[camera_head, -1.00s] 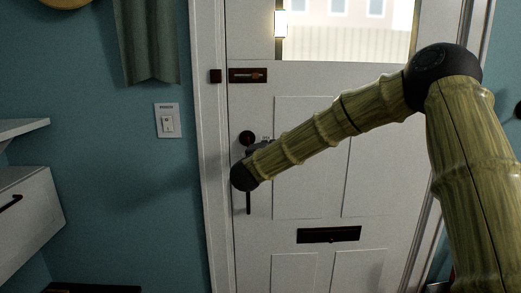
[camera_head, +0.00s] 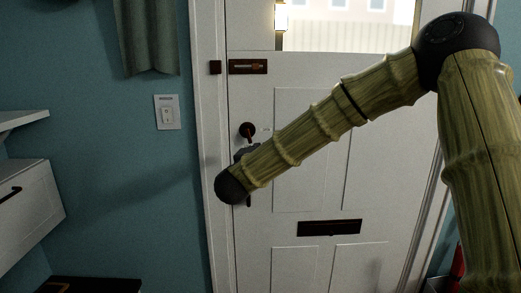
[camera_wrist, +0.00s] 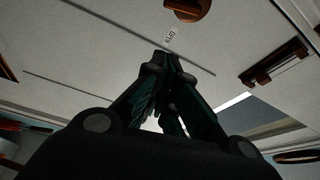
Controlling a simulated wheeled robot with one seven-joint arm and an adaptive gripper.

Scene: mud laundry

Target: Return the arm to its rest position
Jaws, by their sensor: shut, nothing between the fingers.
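My bamboo-patterned arm reaches from the right across the front of the white door in the head view. Its dark wrist joint (camera_head: 231,185) hangs in front of the door's left edge. My gripper is mostly hidden behind the forearm there. In the wrist view my gripper (camera_wrist: 167,62) is shut and empty, its dark green fingers meeting at the tips. The white door (camera_head: 390,130) looks closed. A dark round lock (camera_head: 247,130) sits above the forearm, and the handle below it is largely covered by my arm.
A bolt (camera_head: 248,67) and a mail slot (camera_head: 329,228) are on the door. A light switch (camera_head: 167,112) and a curtain (camera_head: 147,35) are on the blue wall. A white drawer unit (camera_head: 30,210) stands at left. The wrist view shows an "OPEN" label (camera_wrist: 170,36) on the door.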

